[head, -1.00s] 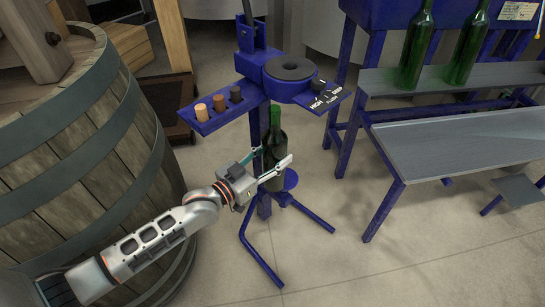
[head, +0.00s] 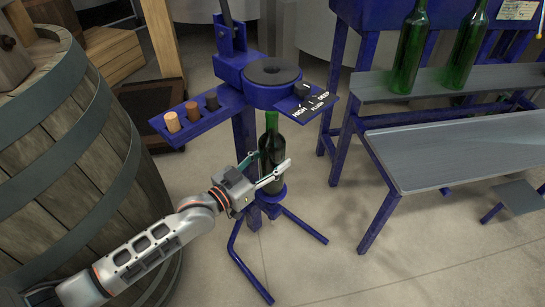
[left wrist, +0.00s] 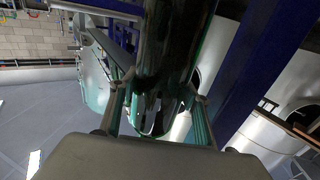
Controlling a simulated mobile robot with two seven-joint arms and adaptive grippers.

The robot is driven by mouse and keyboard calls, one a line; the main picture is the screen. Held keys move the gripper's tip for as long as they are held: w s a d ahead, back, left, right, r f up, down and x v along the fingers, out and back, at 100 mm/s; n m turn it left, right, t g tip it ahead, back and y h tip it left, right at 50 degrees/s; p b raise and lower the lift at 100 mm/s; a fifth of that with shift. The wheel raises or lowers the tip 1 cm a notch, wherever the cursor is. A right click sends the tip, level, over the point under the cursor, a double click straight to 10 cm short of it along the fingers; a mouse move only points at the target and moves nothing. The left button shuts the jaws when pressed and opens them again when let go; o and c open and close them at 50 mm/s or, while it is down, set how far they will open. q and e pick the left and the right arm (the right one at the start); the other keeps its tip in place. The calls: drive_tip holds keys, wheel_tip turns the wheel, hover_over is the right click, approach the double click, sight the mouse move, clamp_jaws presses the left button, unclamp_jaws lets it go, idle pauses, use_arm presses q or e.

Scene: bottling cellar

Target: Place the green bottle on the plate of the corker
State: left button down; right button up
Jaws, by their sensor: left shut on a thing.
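The green bottle (head: 272,150) is upright and dark, its neck just below the corker head (head: 268,82). My left gripper (head: 270,168) is shut on the bottle's body, one finger on each side. In the left wrist view the bottle (left wrist: 165,60) stands between the two fingers. The corker's round blue plate (head: 276,194) is directly under the bottle's base. I cannot tell whether base and plate touch. My right gripper is not in view.
A blue corker shelf with several corks (head: 191,117) and a dial panel (head: 306,102) flank the corker head. A wooden barrel (head: 70,170) stands at left. Two more green bottles (head: 410,50) stand on a grey shelf (head: 440,82) at right. The floor in front is clear.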

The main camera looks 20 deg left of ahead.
use_arm(q)
drive_tip(key=shift+w+r, duration=0.1)
drive_tip(key=shift+r, duration=0.2)
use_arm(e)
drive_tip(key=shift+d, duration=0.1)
use_arm(q)
drive_tip(key=c, duration=1)
unclamp_jaws()
drive_tip(key=shift+f, duration=0.25)
drive_tip(key=shift+c, duration=0.2)
drive_tip(key=shift+r, duration=0.1)
drive_tip(key=shift+s+a, duration=0.1)
drive_tip(key=shift+s, duration=0.3)
drive_tip(key=p+v, duration=0.2)
drive_tip(key=v, duration=0.9)
drive_tip(key=shift+s+p, duration=0.15)
drive_tip(key=shift+p, duration=0.2)
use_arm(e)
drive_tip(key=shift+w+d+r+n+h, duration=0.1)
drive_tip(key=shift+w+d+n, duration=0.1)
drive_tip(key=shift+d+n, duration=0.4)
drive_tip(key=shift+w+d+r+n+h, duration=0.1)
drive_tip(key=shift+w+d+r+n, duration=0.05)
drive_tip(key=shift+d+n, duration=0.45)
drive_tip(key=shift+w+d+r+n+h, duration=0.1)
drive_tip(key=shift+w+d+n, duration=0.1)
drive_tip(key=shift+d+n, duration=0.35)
